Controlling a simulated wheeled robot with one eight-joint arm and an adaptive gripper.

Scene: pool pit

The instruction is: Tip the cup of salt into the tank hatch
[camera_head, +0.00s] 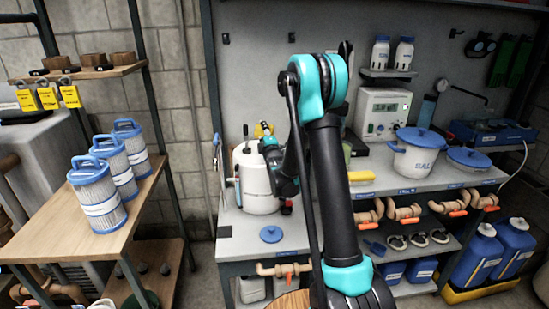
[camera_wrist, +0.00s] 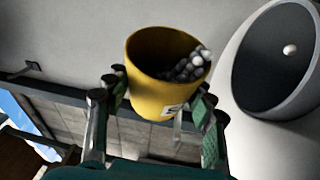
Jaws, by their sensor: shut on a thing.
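My gripper (camera_wrist: 158,108) is shut on a yellow cup (camera_wrist: 150,92) with a small label. The cup is tilted towards the right in the wrist view. Grey-white salt pieces lie against its right inner wall, and one is at the rim. The round, dark hatch opening (camera_wrist: 262,72) with a pale rim is just right of the cup, apart from it. One white piece shows against the dark opening. In the head view the cup (camera_head: 262,130) is partly seen above the white tank (camera_head: 260,188), and my arm covers part of both. The hatch is hidden there.
A blue lid (camera_head: 271,234) lies on the bench in front of the tank. A white pot labelled SALT (camera_head: 415,160) stands on the right bench. Blue-ended filter cartridges (camera_head: 98,195) stand on the left shelf. Pipes with orange-handled valves (camera_head: 408,213) run under the bench.

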